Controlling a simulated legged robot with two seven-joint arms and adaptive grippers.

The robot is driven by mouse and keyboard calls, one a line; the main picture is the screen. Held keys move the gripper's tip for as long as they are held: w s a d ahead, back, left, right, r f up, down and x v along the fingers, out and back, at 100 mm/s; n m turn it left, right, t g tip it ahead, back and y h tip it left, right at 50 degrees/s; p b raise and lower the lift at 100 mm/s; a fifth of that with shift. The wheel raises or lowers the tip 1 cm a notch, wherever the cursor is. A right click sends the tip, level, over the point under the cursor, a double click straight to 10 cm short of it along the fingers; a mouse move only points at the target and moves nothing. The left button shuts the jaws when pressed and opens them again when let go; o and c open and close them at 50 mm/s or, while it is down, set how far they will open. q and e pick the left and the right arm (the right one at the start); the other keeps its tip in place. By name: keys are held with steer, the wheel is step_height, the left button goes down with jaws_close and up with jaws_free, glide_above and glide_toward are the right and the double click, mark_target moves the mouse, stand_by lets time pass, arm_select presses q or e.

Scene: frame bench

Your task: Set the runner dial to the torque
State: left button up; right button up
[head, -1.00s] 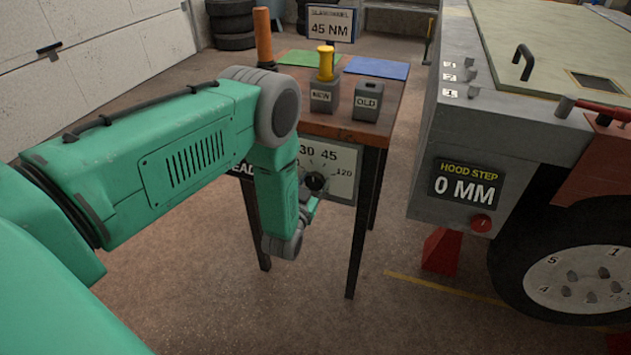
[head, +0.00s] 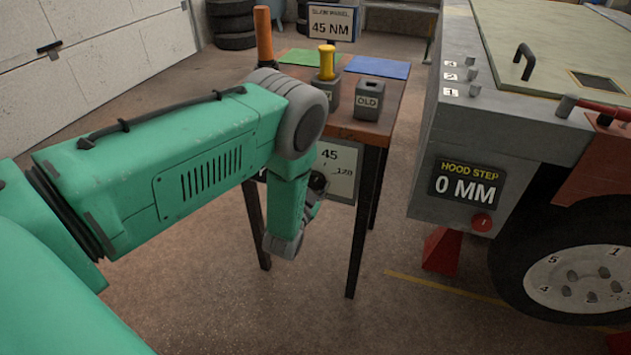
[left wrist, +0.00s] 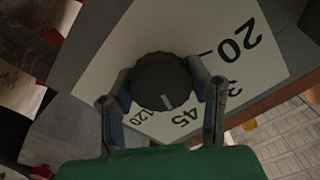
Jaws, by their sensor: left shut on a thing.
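The runner dial is a round dark knob (left wrist: 160,78) on a white scale plate (head: 345,165) on the front of the wooden bench. In the left wrist view the plate (left wrist: 232,65) shows 20, a partly hidden 3, 45 and 120. The knob's pale mark points close to 45, slightly to its 120 side. My left gripper (left wrist: 162,86) is shut around the knob, a finger on each side. In the head view my left gripper (head: 317,186) is at the plate, and my forearm hides the plate's left part. A sign (head: 331,24) above the bench reads 45 NM. My right gripper is out of view.
The bench top (head: 350,127) carries a yellow-handled tool (head: 327,63) in a grey block, a grey block marked OLD (head: 369,100), and green and blue mats. A vehicle with a HOOD STEP 0 MM display (head: 466,183) stands right. Floor between is clear.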

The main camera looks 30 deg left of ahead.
arm_select(q)
steer(key=o, duration=1.2)
steer(key=shift+d, duration=0.1)
steer(key=v, duration=1.1)
steer(key=shift+s, duration=0.4)
steer(key=shift+f, duration=0.1)
